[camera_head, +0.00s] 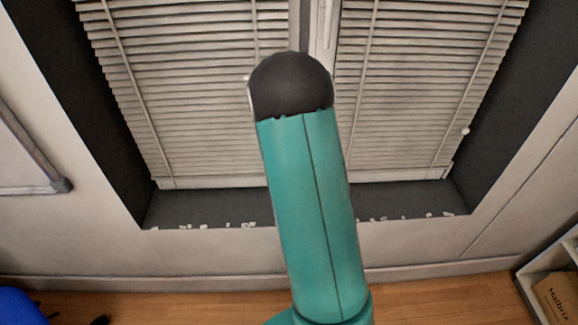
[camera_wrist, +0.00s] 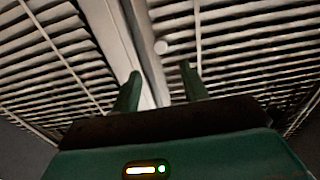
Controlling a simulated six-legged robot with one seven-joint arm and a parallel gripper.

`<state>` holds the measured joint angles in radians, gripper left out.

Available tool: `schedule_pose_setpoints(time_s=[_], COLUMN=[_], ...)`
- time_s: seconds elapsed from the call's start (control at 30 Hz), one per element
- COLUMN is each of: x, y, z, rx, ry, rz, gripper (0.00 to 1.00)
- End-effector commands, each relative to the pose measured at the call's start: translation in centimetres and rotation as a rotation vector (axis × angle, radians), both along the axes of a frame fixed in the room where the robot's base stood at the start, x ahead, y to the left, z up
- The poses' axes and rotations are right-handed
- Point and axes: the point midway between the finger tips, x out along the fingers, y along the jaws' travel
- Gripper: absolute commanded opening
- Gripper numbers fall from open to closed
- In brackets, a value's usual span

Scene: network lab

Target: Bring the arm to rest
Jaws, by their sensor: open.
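My arm, a teal link with a dark rounded end, rises through the middle of the head view. It hides part of the window behind it, and my gripper does not show in that view. In the wrist view my gripper (camera_wrist: 160,80) shows two green fingers standing apart, with nothing between them. Behind the fingers are the window's blinds (camera_wrist: 245,50) and a pale upright frame bar (camera_wrist: 128,40). I cannot tell how far the fingers are from the window.
White slatted blinds (camera_head: 200,95) cover a window in a dark recess. Small pale bits lie on the dark sill (camera_head: 200,207). A blue object (camera_head: 18,308) is at bottom left. A shelf with a cardboard box (camera_head: 556,297) is at bottom right. Wooden floor (camera_head: 440,300) shows below the wall.

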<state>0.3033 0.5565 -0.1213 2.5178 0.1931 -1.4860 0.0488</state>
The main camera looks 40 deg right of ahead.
Motion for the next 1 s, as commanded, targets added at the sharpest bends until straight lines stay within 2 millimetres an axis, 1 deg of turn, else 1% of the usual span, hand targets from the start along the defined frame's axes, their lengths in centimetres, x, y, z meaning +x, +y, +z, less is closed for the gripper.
schedule_pose_setpoints(time_s=[0.07,0.17,0.7,0.77,0.87,0.97,1.0], x=[-0.6,-0.9,-0.8,-0.5,0.4,1.8,2.2], y=[0.4,0.6,0.6,0.8,1.6,3.1,3.9], z=[0.0,0.0,0.1,0.3,1.2,2.5,3.2], rx=[0.001,0.0,0.003,0.012,0.049,0.109,0.136], ry=[0.001,0.0,0.001,0.007,0.032,0.085,0.111], rz=[0.0,-0.001,0.001,0.007,0.03,0.072,0.092], gripper=[0.44,0.44,0.44,0.44,0.44,0.44,0.44])
